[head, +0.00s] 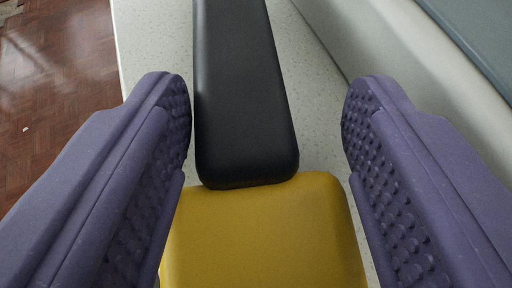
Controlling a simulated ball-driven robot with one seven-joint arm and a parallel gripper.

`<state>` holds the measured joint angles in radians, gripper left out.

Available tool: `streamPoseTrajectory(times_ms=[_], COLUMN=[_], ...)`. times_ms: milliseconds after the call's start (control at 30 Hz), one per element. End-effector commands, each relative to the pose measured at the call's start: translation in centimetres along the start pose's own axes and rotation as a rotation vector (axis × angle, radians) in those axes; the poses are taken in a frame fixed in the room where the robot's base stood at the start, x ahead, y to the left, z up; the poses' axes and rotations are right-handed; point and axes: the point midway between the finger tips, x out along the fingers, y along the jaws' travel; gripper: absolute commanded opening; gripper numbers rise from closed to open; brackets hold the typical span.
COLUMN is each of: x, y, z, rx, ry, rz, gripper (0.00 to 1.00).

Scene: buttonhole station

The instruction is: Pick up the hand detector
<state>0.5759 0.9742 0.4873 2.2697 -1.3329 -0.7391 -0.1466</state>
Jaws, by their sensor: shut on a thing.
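The hand detector has a yellow body (262,240) at the bottom middle of the head view and a long black part (240,95) running away to the top edge. Both ends run out of the picture. My gripper (267,110) has two purple fingers with studded inner pads, one on each side of the detector. It is shut on the detector's yellow body, low in the picture. The exact contact is hidden low down by the fingers.
A pale speckled counter (150,40) lies beneath the detector. Its left edge drops to a brown parquet floor (50,75). On the right, a pale raised wall (385,45) runs alongside, with a grey-blue surface (480,30) beyond it.

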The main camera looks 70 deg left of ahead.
Motion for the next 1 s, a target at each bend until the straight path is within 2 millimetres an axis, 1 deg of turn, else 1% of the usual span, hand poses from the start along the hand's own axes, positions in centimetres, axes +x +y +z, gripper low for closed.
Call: streamPoseTrajectory(times_ms=[267,300,333,467,600,633,767,1000], x=[-0.1,-0.2,-0.3,-0.9,-1.9,-2.2,-3.9,-8.4], y=[-0.1,-0.1,0.0,0.0,-0.1,-0.7,-3.2,-9.1], z=[-0.1,-0.2,-0.4,-1.8,-3.7,-3.2,-2.6,-1.7], rx=[0.003,0.002,0.002,0.0,0.0,0.004,0.008,0.011], ry=[-0.003,-0.003,-0.003,-0.002,-0.002,-0.003,-0.003,-0.001], rz=[-0.001,-0.001,0.0,0.0,-0.001,-0.001,-0.002,-0.001], gripper=[0.18,0.1,0.1,0.1,0.1,0.1,0.09,0.09])
